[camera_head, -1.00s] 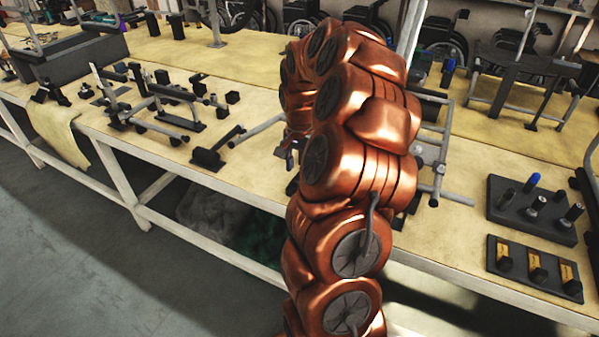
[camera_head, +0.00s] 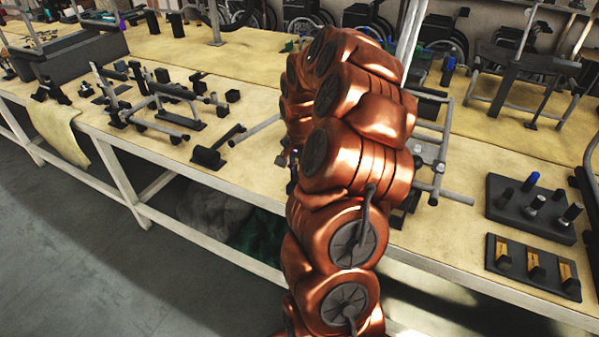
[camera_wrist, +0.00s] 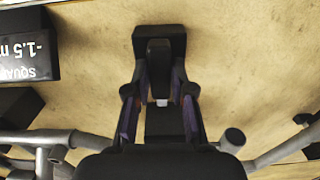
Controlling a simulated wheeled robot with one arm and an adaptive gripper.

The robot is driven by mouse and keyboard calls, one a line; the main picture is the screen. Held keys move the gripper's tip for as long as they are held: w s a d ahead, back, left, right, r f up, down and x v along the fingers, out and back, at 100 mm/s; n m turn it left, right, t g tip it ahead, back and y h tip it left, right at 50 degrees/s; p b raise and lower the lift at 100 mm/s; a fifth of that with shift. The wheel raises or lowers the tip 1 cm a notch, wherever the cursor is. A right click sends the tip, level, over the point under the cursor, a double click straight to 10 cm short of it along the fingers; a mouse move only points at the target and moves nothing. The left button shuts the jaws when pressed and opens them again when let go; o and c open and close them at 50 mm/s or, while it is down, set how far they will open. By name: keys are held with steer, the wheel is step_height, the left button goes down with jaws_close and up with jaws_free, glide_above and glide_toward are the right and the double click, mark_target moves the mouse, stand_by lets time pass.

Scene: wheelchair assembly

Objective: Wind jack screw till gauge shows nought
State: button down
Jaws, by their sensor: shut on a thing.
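In the wrist view my gripper (camera_wrist: 158,88) has its two fingers closed around a dark upright bar or knob (camera_wrist: 158,58), seemingly the jack screw's handle. A dark block (camera_wrist: 172,34) lies behind its upper end. The gauge (camera_wrist: 28,48) is a black display at the left edge, partly cut off, with upside-down white lettering that reads about -1.5 m and part of the word SQUARE. In the head view my copper-coloured arm hides the gripper, the screw and the gauge.
Grey frame tubes (camera_wrist: 275,152) run close on both sides of my gripper. In the head view, a peg block (camera_head: 525,213) and a slotted tray (camera_head: 528,268) stand on the workbench at right. Several dark fixtures (camera_head: 160,105) stand at left.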

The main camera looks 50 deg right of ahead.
steer(key=shift+n, duration=0.3)
steer(key=shift+n+b, duration=0.9)
steer(key=n+b, duration=0.1)
steer(key=n, duration=0.1)
steer(key=shift+n, duration=0.3)
steer(key=n+b, duration=0.1)
steer(key=n, duration=0.2)
steer(key=shift+n, duration=0.3)
steer(key=shift+d+r+n+b, duration=0.1)
steer(key=shift+n+b, duration=0.2)
steer(key=shift+n, duration=1.2)
steer(key=shift+w, duration=0.1)
steer(key=c, duration=1)
jaws_free()
